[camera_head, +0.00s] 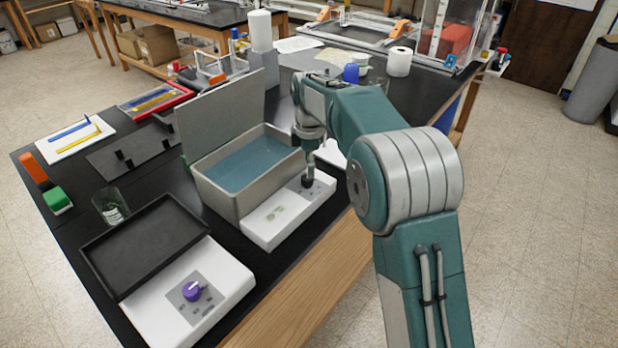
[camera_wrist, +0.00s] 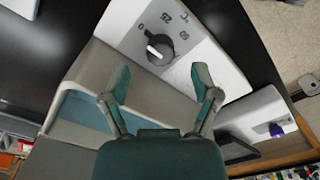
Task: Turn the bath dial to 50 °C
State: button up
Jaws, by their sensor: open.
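The water bath (camera_head: 232,196) is a grey metal box with blue water inside and its lid raised. Its white control base (camera_head: 276,220) runs along the front. In the wrist view the black bath dial (camera_wrist: 158,48) has a white pointer mark on its left part. Printed numbers and a °C mark stand around it at a slant; I cannot tell which number the pointer meets. My gripper (camera_wrist: 161,82) is open and empty, its two teal fingers spread apart, with the dial beyond them in the picture. In the head view my gripper is over the control base's right end and partly hides the dial.
A white device with a purple knob (camera_head: 193,291) and a black tray (camera_head: 145,245) stands at the front left. A glass beaker (camera_head: 110,205) stands left of the bath. The raised lid (camera_head: 222,112) rises behind the bath. The wooden bench edge is at the front.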

aim_at(307, 178)
jog(key=f, duration=0.2)
jog(key=a+f, duration=0.1)
jog(key=f, duration=0.2)
jog(key=shift+d, duration=0.1)
jog(key=shift+d, duration=0.1)
jog(key=shift+d, duration=0.1)
jog(key=shift+c, duration=0.6)
grip_shut()
